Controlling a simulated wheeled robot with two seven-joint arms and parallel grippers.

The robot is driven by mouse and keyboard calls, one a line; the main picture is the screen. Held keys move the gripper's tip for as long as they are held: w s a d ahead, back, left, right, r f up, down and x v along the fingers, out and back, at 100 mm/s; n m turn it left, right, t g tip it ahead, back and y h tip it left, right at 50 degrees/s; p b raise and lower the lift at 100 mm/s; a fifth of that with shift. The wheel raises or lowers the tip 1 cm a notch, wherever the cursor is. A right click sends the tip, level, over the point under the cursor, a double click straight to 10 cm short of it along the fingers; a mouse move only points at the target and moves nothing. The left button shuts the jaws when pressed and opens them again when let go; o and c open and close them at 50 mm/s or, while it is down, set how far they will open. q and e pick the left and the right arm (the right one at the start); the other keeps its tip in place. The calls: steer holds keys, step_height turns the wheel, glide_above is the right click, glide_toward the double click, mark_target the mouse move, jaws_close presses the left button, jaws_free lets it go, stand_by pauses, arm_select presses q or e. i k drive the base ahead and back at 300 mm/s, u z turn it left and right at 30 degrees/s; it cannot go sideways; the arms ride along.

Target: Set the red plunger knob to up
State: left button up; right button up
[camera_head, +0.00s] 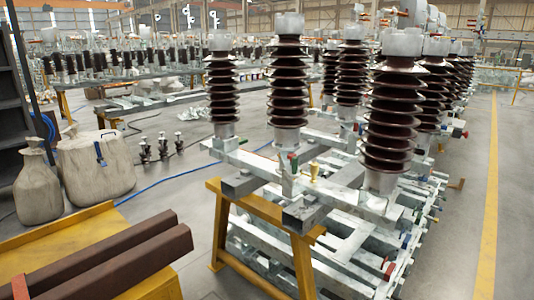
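A small red knob (388,268) shows low on the near right side of the isolator frame (330,262). A red and green fitting (293,160) stands on the near beam below the middle insulator, and another red knob (463,134) sits farther back on the right. I cannot tell which of these is the plunger knob, or whether it is up or down. Neither of my grippers is in view.
Brown ribbed insulators (389,130) stand on the frames. A yellow trestle (262,225) carries the near end. Grey sacks (95,165) and a yellow platform with brown beams (95,265) are at left. Clear floor (460,220) lies at right, beside a yellow line (490,190).

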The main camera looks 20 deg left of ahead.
mark_target(289, 156)
steer(key=u, duration=0.45)
steer(key=i, duration=1.2)
